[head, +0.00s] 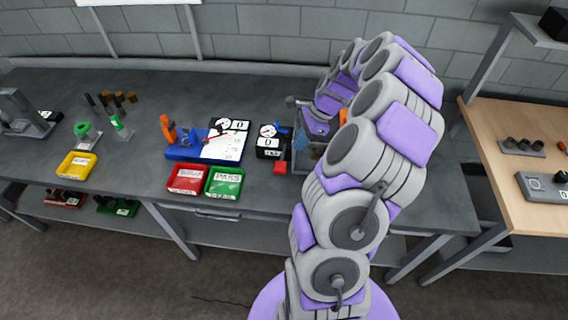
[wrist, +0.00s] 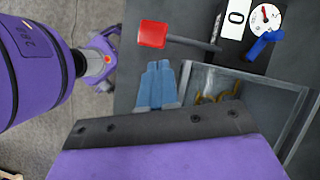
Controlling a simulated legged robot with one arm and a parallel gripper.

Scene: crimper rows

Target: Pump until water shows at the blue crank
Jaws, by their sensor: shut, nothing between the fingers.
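The blue crank (wrist: 262,43) sits beside a round white gauge (wrist: 265,17) and a counter reading 0 (wrist: 236,18) at the top right of the wrist view. The crank also shows in the head view (head: 285,130). A lever with a red grip (wrist: 152,34) sticks out to the left of this unit; its red end shows in the head view (head: 281,168). My gripper (wrist: 157,66) has its blue fingers together and empty, just below the red grip and apart from it. A glass-sided tank (wrist: 245,88) with brass-coloured parts lies to the right of the fingers. I cannot make out water at the crank.
Red (head: 187,180) and green (head: 225,183) trays sit at the bench's front edge. A blue fixture (head: 193,150) with a white sheet stands left of the gauge unit. A yellow tray (head: 77,165) lies further left. My arm hides the bench's right part.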

